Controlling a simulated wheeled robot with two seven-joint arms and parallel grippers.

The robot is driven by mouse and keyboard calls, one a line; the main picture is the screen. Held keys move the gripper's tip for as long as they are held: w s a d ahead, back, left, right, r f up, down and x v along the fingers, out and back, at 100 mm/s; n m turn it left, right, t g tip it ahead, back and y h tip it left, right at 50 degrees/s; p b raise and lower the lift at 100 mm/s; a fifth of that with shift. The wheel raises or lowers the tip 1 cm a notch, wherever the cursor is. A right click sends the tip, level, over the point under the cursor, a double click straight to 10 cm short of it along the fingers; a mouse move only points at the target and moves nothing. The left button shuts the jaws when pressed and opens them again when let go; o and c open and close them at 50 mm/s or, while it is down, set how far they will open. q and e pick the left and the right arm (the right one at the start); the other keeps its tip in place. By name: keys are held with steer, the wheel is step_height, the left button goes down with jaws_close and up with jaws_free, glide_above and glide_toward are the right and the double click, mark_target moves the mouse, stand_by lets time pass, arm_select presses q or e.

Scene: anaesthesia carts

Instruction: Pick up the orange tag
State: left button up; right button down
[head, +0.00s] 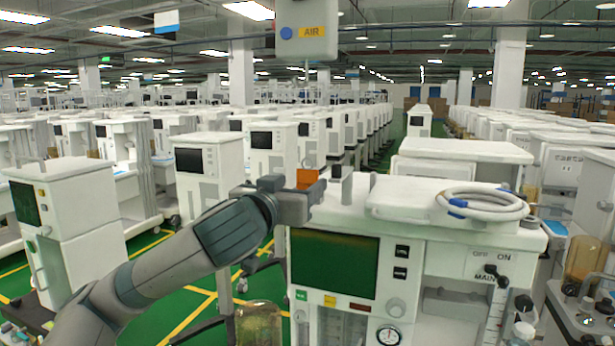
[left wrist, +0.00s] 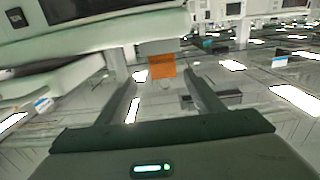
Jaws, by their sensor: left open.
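My left gripper (head: 328,188) is at the cart's top left corner, close to the tag. Its two fingers stand apart with nothing held between them in the left wrist view (left wrist: 160,84). Contact with the tag cannot be made out. My right gripper is out of view.
A coiled white hose (head: 482,203) with blue ends lies on the cart top. A hanging grey box labelled AIR (head: 307,30) is above. Another white cart (head: 65,220) stands at left, with many more behind. Green floor shows between the carts at left.

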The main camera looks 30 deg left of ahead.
mark_target(307, 175)
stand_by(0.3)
arm_select(q)
steer(key=shift+w+a+r+p, duration=0.2)
steer(key=shift+w+a+p, duration=0.05)
steer(key=shift+w+p, duration=0.25)
steer(key=shift+a+p+x, duration=0.25)
steer(key=shift+p+x, duration=0.8)
steer(key=shift+x, duration=0.2)
steer(key=shift+w+a+r, duration=0.1)
steer(key=shift+w+r, duration=0.05)
steer(key=shift+w, duration=0.2)
steer(key=shift+w+p, duration=0.3)
steer(key=shift+w, duration=0.15)
steer(key=c, duration=1.1)
